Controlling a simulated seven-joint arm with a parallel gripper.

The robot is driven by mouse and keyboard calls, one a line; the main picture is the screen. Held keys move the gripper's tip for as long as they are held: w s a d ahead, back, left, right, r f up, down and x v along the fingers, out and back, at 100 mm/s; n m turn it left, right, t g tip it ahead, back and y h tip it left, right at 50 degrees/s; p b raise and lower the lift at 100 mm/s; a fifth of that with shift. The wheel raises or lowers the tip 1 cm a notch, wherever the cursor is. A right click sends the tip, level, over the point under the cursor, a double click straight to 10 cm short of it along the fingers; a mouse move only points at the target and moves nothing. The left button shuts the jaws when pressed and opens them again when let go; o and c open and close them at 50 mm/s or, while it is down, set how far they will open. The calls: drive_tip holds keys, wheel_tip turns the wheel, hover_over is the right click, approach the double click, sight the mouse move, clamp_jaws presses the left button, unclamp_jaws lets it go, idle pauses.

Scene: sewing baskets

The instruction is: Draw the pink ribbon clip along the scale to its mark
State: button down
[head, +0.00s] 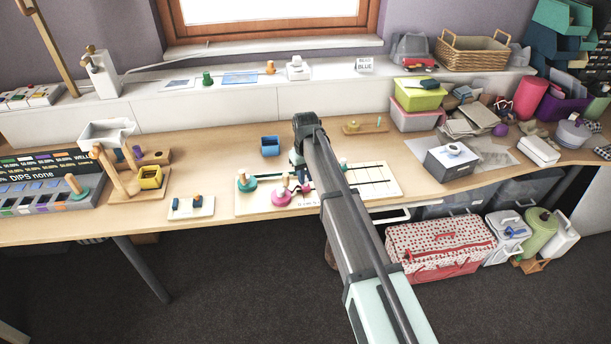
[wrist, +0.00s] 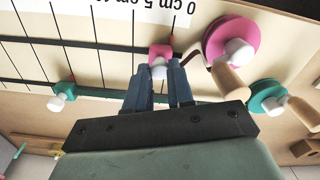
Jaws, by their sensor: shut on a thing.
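The pink ribbon clip (wrist: 160,51) with its white knob is between my fingertips in the wrist view. My gripper (wrist: 159,75) is shut on the knob. The clip sits on the scale board (head: 250,208), near the zero end of the printed scale (wrist: 145,10). The pink spool (wrist: 232,42) is close beside it; it also shows in the head view (head: 281,197). In the head view my gripper (head: 304,184) is low over the board and the clip is hard to make out. I cannot tell which line is the pink clip's mark.
A teal spool (wrist: 268,97) stands at the same end of the board. A teal clip (wrist: 62,96) sits farther along another track. Wooden pegs by the spools stand near my fingers. A small blue box (head: 270,146) is behind the board, and a white peg tray (head: 191,207) lies left.

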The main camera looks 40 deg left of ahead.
idle(0.4)
drive_tip(key=w+d, duration=1)
drive_tip(key=shift+w+d, duration=0.35)
drive_tip(key=c, duration=1)
unclamp_jaws()
drive_tip(key=shift+r, duration=0.1)
wheel_tip(320, 180, up, 14)
drive_tip(key=shift+f, duration=0.2)
